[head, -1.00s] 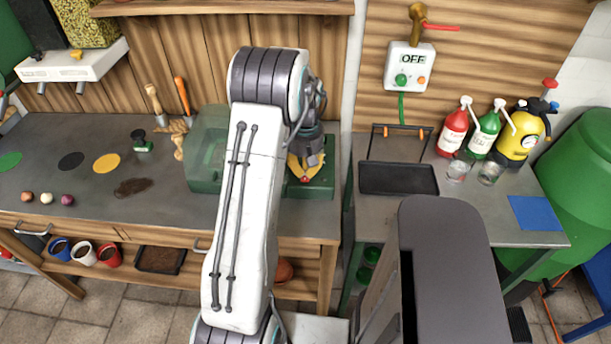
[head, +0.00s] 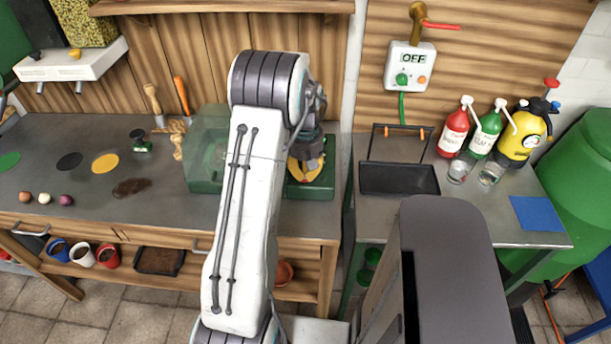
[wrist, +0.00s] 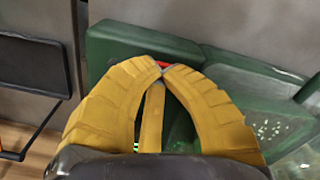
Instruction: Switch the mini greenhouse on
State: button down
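The mini greenhouse is a green base (head: 322,184) with a clear cover (head: 205,150) on the left part, standing on the grey workbench. My arm hides its middle in the head view. My gripper (head: 307,180) has yellow fingers and is over the right end of the base. In the wrist view the fingertips of my gripper (wrist: 163,67) meet and hold nothing visible. A red part (wrist: 182,66) of the green base (wrist: 112,50) shows just behind the tips, mostly hidden. I cannot tell whether the tips touch it.
A white wall box (head: 408,67) reading OFF hangs at the right. Below it, a side table holds a black tray (head: 400,178), spray bottles (head: 486,134) and glasses. Hand tools (head: 183,97) stand left of the greenhouse. The left bench front is mostly clear.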

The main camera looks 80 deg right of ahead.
aim_at(305, 179)
jog(key=shift+f+b, duration=0.45)
jog(key=shift+f, duration=0.2)
jog(key=shift+r, duration=0.1)
dwell(0.4)
jog(key=shift+r+p, duration=2.5)
jog(key=shift+r, duration=0.95)
